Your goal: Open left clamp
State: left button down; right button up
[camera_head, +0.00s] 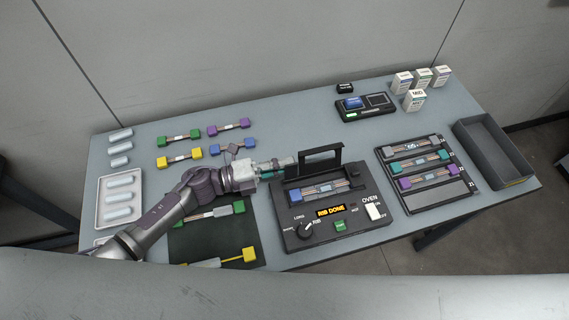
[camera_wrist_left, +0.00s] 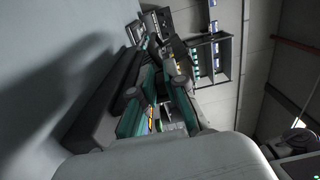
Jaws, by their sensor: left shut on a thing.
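The dark oven unit (camera_head: 290,225) stands mid-table. Its display (camera_head: 331,210) reads "RIB DONE". A black frame-like lid (camera_head: 325,153) stands raised at its back. A blue-ended fibre piece (camera_head: 308,193) lies in its slot. My left gripper (camera_head: 288,163) is at the unit's back left corner, beside the lid's left end. It is shut on a part there, which its fingers mostly hide. I cannot tell for sure that this part is the left clamp. In the left wrist view, the teal-padded fingers (camera_wrist_left: 152,100) lie close to dark unit parts. My right gripper is out of view.
A black rack (camera_head: 462,187) with fibre pieces and a dark open bin (camera_head: 512,172) are on the right. Several coloured-end pieces (camera_head: 229,127) lie back left. A dark mat (camera_head: 200,245) lies under my left arm. A white tray (camera_head: 106,214) is at far left.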

pick_arm(q)
jog(key=c, duration=1.2)
grip_release()
jog(key=shift+a, duration=0.2)
jog(key=v, duration=1.1)
jog(key=shift+s+a, duration=0.15)
jog(key=shift+a, duration=0.2)
